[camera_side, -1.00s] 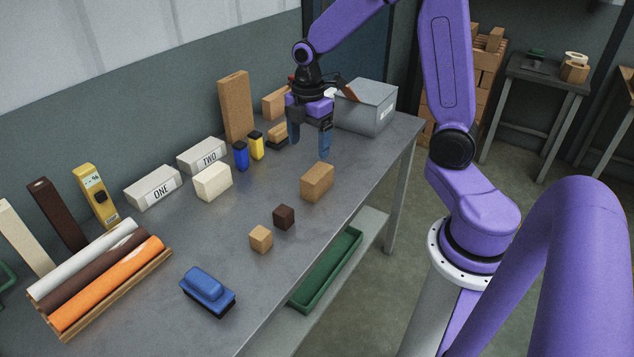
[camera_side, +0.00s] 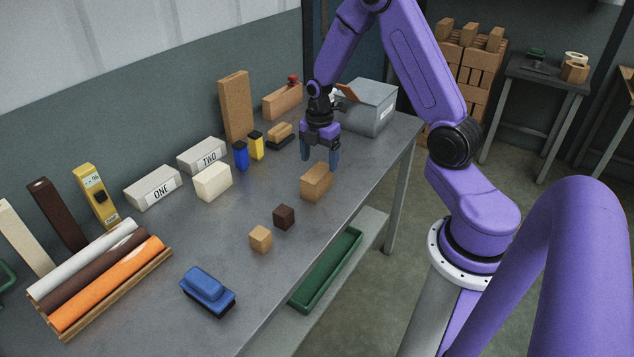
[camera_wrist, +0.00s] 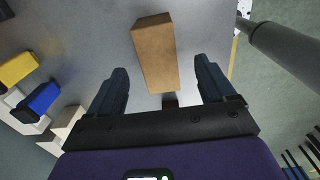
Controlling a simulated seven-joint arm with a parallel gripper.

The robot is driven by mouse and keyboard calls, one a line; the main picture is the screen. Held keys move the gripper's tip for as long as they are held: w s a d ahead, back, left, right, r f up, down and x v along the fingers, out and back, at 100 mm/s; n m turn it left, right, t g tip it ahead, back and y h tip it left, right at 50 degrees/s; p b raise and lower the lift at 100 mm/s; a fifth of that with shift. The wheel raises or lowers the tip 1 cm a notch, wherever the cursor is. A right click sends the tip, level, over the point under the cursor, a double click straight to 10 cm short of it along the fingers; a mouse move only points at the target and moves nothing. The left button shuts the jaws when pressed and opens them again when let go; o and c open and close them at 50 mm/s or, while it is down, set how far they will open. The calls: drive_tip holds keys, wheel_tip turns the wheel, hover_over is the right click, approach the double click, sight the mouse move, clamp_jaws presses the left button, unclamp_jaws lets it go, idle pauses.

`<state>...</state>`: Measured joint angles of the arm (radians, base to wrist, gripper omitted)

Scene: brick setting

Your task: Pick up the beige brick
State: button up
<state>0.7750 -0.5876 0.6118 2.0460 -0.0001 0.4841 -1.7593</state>
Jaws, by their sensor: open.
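The beige brick (camera_side: 314,184), a plain tan block, lies on the grey table near its right edge. My gripper (camera_side: 320,159) is open and empty, pointing down just above and behind the brick in the side view. In the wrist view, the brick (camera_wrist: 154,55) lies lengthwise between and beyond the two dark fingers (camera_wrist: 161,70). Neither finger visibly touches it. Its near end sits close to the gripper body.
A cream brick (camera_side: 211,183) and blue (camera_side: 240,156) and yellow (camera_side: 256,146) blocks stand to the left. A dark brown cube (camera_side: 284,217) and small tan cube (camera_side: 260,239) lie nearer the front. A grey box (camera_side: 369,108) stands behind. The table between is clear.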

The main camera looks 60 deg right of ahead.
sight(319, 171)
wheel_tip(319, 171, down, 3)
drive_tip(key=shift+f, duration=0.2)
drive_tip(key=shift+w+a+f, duration=0.1)
drive_tip(key=shift+a+f, duration=0.1)
drive_tip(key=shift+f, duration=1.1)
drive_tip(key=shift+w+a+f, duration=0.1)
drive_tip(key=shift+a+f, duration=0.05)
drive_tip(key=shift+f, duration=1.15)
drive_tip(key=shift+c, duration=0.3)
drive_tip(key=c, duration=1.2)
drive_tip(key=shift+o, duration=0.2)
drive_tip(key=shift+r, duration=0.1)
